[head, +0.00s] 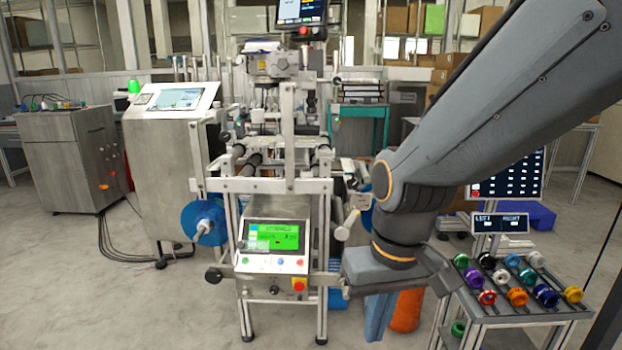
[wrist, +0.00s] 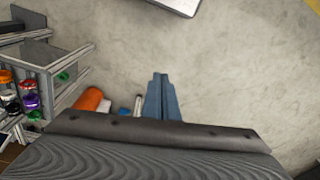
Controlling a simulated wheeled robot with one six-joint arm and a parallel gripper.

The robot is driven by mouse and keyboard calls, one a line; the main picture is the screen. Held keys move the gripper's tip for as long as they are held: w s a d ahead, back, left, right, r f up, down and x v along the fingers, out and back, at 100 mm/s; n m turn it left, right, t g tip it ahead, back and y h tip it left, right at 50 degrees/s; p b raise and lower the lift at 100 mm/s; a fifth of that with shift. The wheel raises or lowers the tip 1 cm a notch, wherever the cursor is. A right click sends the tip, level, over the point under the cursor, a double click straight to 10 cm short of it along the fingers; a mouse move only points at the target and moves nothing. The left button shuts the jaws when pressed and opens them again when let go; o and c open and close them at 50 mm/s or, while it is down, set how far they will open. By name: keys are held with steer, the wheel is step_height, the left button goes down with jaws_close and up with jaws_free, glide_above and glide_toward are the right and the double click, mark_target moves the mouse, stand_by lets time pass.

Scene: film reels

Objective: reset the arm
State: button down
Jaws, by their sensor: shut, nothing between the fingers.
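My arm (head: 470,130) reaches in from the upper right of the head view and bends down at the wrist. My gripper (head: 378,318) hangs below it with blue-grey fingers pointing down. In the wrist view, my gripper's fingers (wrist: 161,97) lie together over bare concrete floor, with nothing between them. The gripper is in front of the film machine (head: 285,185) and left of the cart (head: 520,315) in the head view. The arm hides part of the area behind it.
The cart holds several coloured reels (head: 517,297) and also shows in the wrist view (wrist: 60,60). An orange cylinder (head: 407,310) stands behind the gripper. A control panel (head: 275,240) with a green screen is to its left. A steel cabinet (head: 165,170) stands farther left. Open floor lies at front left.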

steer(key=s+d+r+m+g+p, duration=0.1)
steer(key=s+d+r+p, duration=0.3)
steer(key=d+r+p, duration=0.5)
steer(key=m+p, duration=0.1)
steer(key=p, duration=0.6)
steer(key=shift+d+r+h, duration=0.15)
steer(key=shift+r+h, duration=0.05)
steer(key=shift+h, duration=0.2)
steer(key=c, duration=2.5)
jaws_free()
steer(key=shift+s, duration=0.1)
